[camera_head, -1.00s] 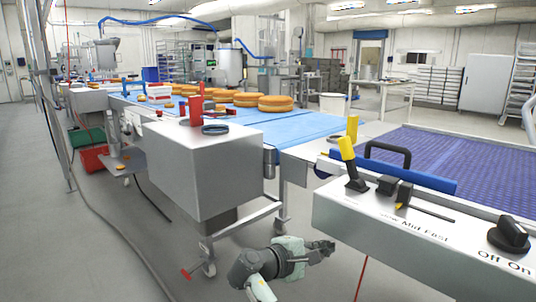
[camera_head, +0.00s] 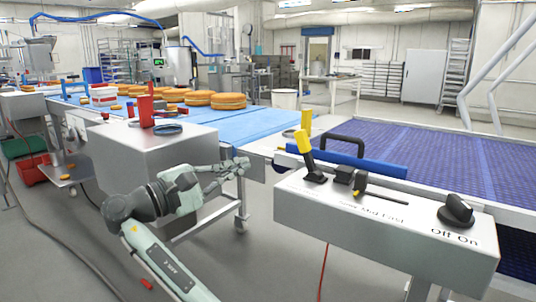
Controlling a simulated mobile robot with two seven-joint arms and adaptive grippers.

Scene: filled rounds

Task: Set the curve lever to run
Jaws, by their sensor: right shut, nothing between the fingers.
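A lever with a yellow grip (camera_head: 304,142) stands on a black base on top of a grey control box (camera_head: 370,225); it tilts up and to the left. I take it for the curve lever; the marking by its base is too small to read. My left gripper is not in view.
A purple curved belt (camera_head: 440,150) lies behind the box. A grey cabinet (camera_head: 150,155) with red parts is at left, beside the blue belt (camera_head: 245,125) carrying cakes.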

